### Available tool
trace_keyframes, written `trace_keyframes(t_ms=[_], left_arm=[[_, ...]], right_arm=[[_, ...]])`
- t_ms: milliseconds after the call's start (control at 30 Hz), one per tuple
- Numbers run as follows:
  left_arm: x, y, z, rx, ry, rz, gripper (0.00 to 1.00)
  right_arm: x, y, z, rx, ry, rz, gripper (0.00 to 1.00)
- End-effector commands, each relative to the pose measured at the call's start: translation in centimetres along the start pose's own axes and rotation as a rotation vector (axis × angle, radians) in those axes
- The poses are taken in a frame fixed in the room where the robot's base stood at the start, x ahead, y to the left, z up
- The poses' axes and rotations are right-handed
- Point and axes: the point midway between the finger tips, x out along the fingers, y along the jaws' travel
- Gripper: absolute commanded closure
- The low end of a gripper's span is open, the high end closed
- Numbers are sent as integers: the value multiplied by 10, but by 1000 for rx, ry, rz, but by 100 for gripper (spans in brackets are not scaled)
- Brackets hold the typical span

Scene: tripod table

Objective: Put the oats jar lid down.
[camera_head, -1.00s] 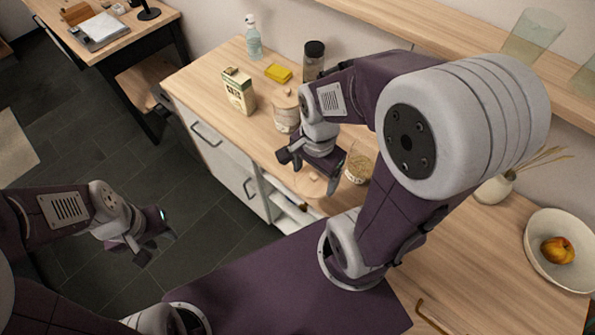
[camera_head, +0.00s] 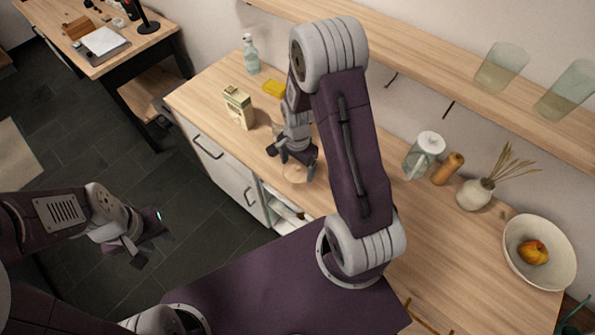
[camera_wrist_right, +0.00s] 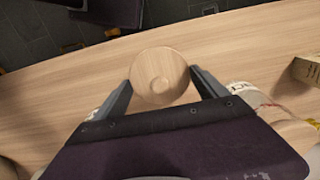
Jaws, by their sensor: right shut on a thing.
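The round wooden lid (camera_wrist_right: 160,78) with a small knob sits between the two fingers of my right gripper (camera_wrist_right: 161,96), which is shut on it. In the head view the lid (camera_head: 294,173) is low over the counter's front part, below my right gripper (camera_head: 296,160). I cannot tell whether it touches the wood. The open glass jar seen earlier is hidden behind my right arm in the head view now. My left gripper (camera_head: 150,243) is empty, with its fingers apart, over the floor in front of the counter.
A lidded jar (camera_head: 277,122) stands behind my right gripper, partly hidden. A pitcher (camera_head: 423,155), vase (camera_head: 475,193) and fruit bowl (camera_head: 539,270) are right. Bare counter (camera_head: 205,88) shows at left.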

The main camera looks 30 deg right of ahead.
Motion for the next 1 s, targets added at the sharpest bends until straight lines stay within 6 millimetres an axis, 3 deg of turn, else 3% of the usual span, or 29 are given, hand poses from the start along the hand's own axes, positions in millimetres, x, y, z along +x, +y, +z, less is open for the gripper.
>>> trace_keyframes(t_ms=[300, 667, 700, 733, 1000], left_arm=[[-3, 0, 0, 0, 0, 0, 64], [1, 0, 0, 0, 0, 0, 64], [0, 0, 0, 0, 0, 0, 64], [0, 0, 0, 0, 0, 0, 64], [-3, 0, 0, 0, 0, 0, 64]], right_arm=[[39, 1, 1, 0, -1, 2, 57], [44, 0, 0, 0, 0, 0, 57], [43, 0, 0, 0, 0, 0, 9], [43, 0, 0, 0, 0, 0, 1], [40, 0, 0, 0, 0, 0, 0]])
